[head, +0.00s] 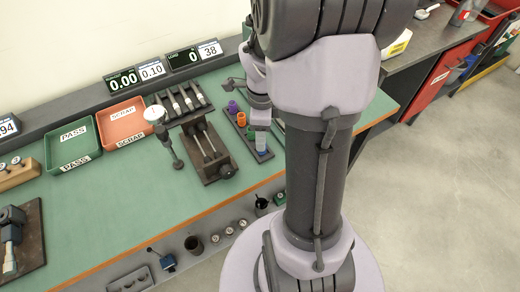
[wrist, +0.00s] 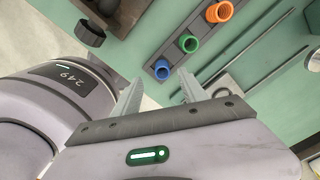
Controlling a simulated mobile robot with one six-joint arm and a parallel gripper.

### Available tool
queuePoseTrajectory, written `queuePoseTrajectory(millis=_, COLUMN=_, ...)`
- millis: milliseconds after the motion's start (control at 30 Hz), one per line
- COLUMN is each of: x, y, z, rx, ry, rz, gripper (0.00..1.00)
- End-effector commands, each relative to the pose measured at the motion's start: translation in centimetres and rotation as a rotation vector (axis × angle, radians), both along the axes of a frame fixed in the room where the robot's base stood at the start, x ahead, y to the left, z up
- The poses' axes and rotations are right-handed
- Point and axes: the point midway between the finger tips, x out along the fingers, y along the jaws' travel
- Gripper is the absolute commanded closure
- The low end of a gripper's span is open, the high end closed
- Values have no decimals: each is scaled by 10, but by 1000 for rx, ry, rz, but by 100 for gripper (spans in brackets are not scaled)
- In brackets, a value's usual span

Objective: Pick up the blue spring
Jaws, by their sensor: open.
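The blue spring (wrist: 162,70), a short open-ended coil, stands in a dark holder at the near end of a row of coloured springs. In the wrist view it shows just beyond and between my gripper's (wrist: 160,86) two fingertips, apart from them as far as I can tell. The fingers are spread and empty. In the head view my gripper (head: 262,135) points down over the near end of the rack, and only a little of the blue spring (head: 263,153) shows below it.
A green spring (wrist: 188,43) and an orange spring (wrist: 218,12) stand beside the blue one; a purple spring (head: 232,106) is at the far end. A dark vise-like fixture (head: 208,150) stands left of the rack. Thin rods (wrist: 245,55) lie to the right.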

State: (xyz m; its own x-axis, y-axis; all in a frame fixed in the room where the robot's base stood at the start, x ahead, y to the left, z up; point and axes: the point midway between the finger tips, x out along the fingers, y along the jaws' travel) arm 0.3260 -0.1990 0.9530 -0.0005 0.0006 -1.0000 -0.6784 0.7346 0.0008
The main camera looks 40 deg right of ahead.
Motion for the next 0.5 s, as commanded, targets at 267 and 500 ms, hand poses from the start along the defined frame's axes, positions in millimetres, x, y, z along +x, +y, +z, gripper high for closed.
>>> queuePoseTrajectory(millis=267, x=2, y=-1, z=-41, rx=1, ry=1, rz=0, gripper=50)
queuePoseTrajectory(millis=500, x=3, y=-2, z=-57, rx=-1, ry=-1, rz=1, gripper=50)
